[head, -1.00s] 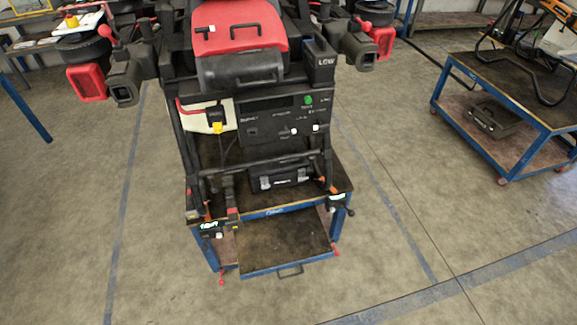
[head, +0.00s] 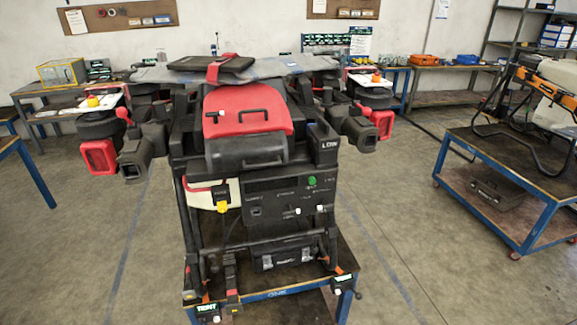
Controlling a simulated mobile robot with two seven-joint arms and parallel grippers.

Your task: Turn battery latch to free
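The spray drone (head: 248,130) stands on a blue-framed cart in the middle of the head view. Its red top cover (head: 248,112) has a black handle, and a dark box with another handle sits just below it. A dark front panel (head: 290,197) carries a green knob (head: 312,181) and small white knobs. A yellow piece (head: 222,206) hangs left of the panel. A black case with a handle (head: 283,256) sits low between the legs. I cannot tell which part is the battery latch. Neither of my grippers is in view.
The drone's cart (head: 262,293) has small labelled clamps at its front corners. A blue cart (head: 500,180) with a black frame on it stands at the right. Workbenches (head: 450,70) line the back wall.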

